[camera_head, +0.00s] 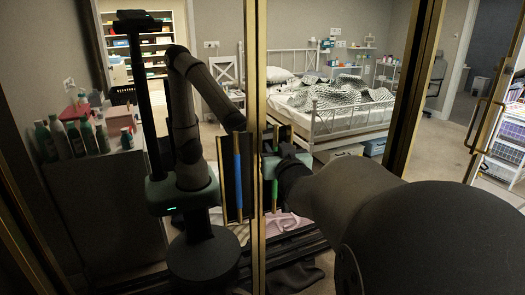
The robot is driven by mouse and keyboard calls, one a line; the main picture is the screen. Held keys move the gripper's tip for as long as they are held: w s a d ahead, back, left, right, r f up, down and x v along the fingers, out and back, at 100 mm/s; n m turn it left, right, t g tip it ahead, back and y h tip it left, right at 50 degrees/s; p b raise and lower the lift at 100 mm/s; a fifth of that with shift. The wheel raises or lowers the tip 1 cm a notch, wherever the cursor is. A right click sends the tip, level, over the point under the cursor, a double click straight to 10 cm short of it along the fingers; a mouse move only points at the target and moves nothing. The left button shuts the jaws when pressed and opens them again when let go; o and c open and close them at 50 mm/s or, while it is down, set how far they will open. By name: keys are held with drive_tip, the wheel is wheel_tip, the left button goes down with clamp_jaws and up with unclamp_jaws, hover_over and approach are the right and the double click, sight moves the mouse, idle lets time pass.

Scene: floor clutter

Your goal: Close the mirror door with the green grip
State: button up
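The mirror door with the green grip (274,190) is the middle panel, framed in gold (257,60), and its glass (290,22) shows a room with a bed. The green grip is an upright bar near the door's left edge. My gripper (283,148) is close to the upper part of this grip, at the end of my dark arm coming from the right. I cannot tell whether it touches the grip, and its fingers are too dark and partly hidden to tell if they are open or shut. A blue grip (238,185) stands on the left mirror panel.
The left mirror panel (225,20) reflects my body, a shelf and a cabinet (95,200) with bottles on top. A gold-framed panel with a handle (475,121) stands at the far right. Dark cloth (297,276) lies low near the middle.

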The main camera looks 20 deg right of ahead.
drive_tip(key=v, duration=0.7)
drive_tip(key=shift+s, duration=0.25)
drive_tip(key=s+a+f+g+y+p, duration=0.2)
drive_tip(key=s+a+f+g+p, duration=0.45)
drive_tip(key=a+f+g, duration=0.2)
drive_tip(key=s+a+f+n+g+y+p, duration=0.1)
drive_tip(key=s+a+g, duration=0.3)
drive_tip(key=s, duration=0.3)
drive_tip(key=s+a+f+n+g+y+p, duration=0.1)
drive_tip(key=s+a+n+g+p, duration=0.1)
drive_tip(key=s+a+g, duration=0.2)
drive_tip(key=s, duration=0.3)
drive_tip(key=shift+a+f+g+p, duration=0.15)
drive_tip(key=shift+f+g+p, duration=0.15)
drive_tip(key=shift+f+g, duration=0.1)
idle(0.7)
